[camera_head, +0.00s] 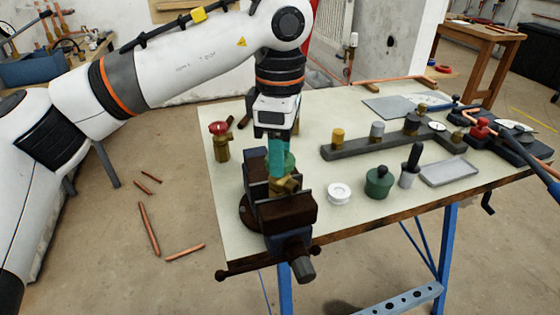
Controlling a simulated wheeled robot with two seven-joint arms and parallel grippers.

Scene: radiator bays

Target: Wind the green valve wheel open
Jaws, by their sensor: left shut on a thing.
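The brass valve body (286,185) is held upright in the jaws of a dark bench vise (285,212) at the front left of the workbench. The green valve wheel (290,161) sits on top of it and is mostly hidden behind my gripper. My left gripper (277,160) comes straight down from above with its teal fingers at the wheel, shut on it. How far the wheel is turned cannot be told. My right gripper is not in view.
A red-wheeled brass valve (220,141) stands left of the vise. To the right are a white roll (339,193), a dark green round item (379,182), a grey tray (450,171) and a dark rack (392,142) with fittings. Copper pipes (149,229) lie on the floor.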

